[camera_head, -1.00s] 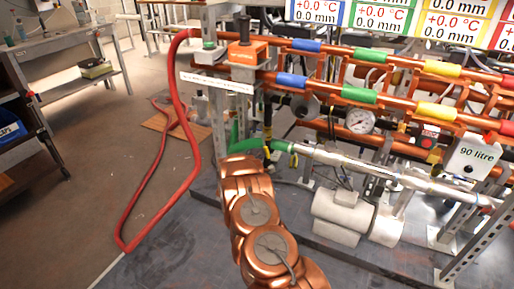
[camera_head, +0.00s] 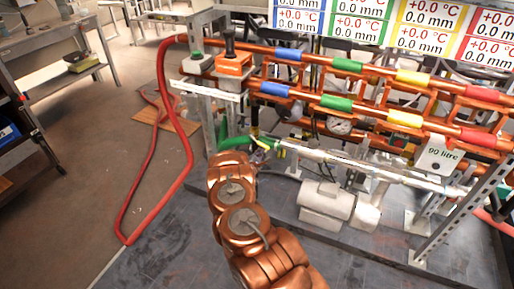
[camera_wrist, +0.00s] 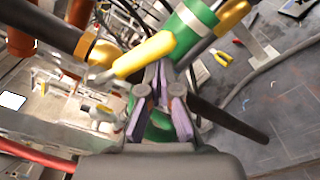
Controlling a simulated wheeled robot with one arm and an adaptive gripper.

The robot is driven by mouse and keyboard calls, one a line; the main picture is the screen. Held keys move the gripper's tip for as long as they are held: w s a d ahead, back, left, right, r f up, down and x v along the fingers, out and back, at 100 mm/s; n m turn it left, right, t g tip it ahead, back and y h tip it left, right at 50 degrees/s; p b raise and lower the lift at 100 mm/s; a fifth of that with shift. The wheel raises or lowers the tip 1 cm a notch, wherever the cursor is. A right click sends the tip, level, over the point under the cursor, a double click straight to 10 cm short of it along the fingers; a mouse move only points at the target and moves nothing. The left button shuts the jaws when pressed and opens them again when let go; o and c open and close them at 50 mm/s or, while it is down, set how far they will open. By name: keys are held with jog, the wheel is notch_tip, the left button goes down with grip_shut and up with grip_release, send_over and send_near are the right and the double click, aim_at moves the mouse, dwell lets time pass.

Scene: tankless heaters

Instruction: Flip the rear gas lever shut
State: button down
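A yellow lever handle (camera_wrist: 145,55) crosses the upper middle of the wrist view, just past my fingertips. I cannot tell which one is the rear gas lever. My gripper (camera_wrist: 158,80) has a narrow gap between its purple-padded fingers, with green showing through it. The tips are beside the near yellow handle; whether they touch it is unclear. In the head view, small yellow parts (camera_head: 263,146) show by the green hose (camera_head: 233,143); my fingers are hidden behind my wrist.
Copper pipes with coloured bands (camera_head: 340,103) run above my arm. A silver pipe (camera_head: 350,165) and a pump (camera_head: 325,200) stand to the right. A red hose (camera_head: 168,120) loops down on the left.

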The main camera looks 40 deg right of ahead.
jog(key=shift+s+d+r+p, duration=0.15)
jog(key=shift+s+r+p, duration=0.15)
jog(key=shift+r+p, duration=0.45)
jog(key=shift+s+d+r+p, duration=0.15)
jog(key=shift+s+r+p, duration=0.15)
jog(key=shift+r+p, duration=0.4)
jog(key=shift+r, duration=0.1)
jog(key=shift+d+r+p, duration=0.25)
jog(key=shift+r+p, duration=0.05)
jog(key=shift+f, duration=0.1)
jog(key=shift+s+d+f+b, duration=0.15)
jog(key=shift+f+b, duration=0.2)
jog(key=shift+f, duration=0.25)
notch_tip(320, 180, down, 4)
jog(key=b, duration=0.2)
send_near(265, 147)
jog(key=f, duration=0.1)
jog(key=w+f, duration=0.1)
jog(key=f, duration=0.1)
jog(key=shift+f, duration=0.2)
jog(key=shift+w, duration=0.15)
